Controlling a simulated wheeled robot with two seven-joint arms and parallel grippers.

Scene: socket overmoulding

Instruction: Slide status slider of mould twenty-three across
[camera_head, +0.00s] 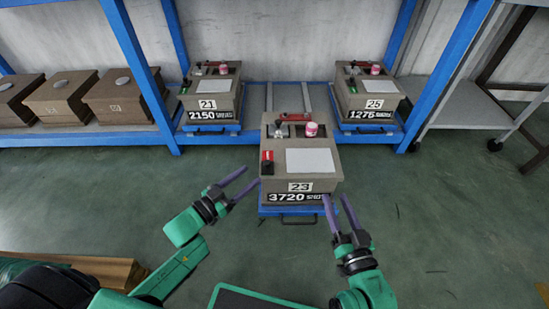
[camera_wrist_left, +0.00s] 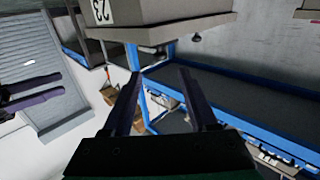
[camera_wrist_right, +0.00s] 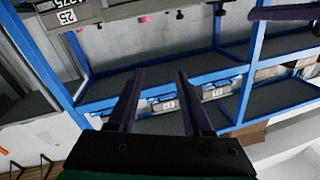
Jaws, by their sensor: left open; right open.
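Mould twenty-three (camera_head: 311,187) is a brown-grey box marked 23 and 3720, on a blue pull-out tray (camera_head: 290,211) in the middle of the head view. Its status slider (camera_head: 267,157) is a small panel at the top left, showing red above black. Its number plate (camera_wrist_left: 101,10) appears inverted in the left wrist view. My left gripper (camera_head: 252,176) is open and empty, just left of the mould's front left side, below the slider. My right gripper (camera_head: 334,197) is open and empty near the mould's front right corner. Neither visibly touches the slider.
Mould 21 (camera_head: 209,103) and mould 25 (camera_head: 371,103) stand on the blue rack at either side. More brown boxes (camera_head: 60,98) sit at the left. A white label (camera_head: 310,162) and a pink-capped jar (camera_head: 311,130) are on mould twenty-three. Green floor is clear at right.

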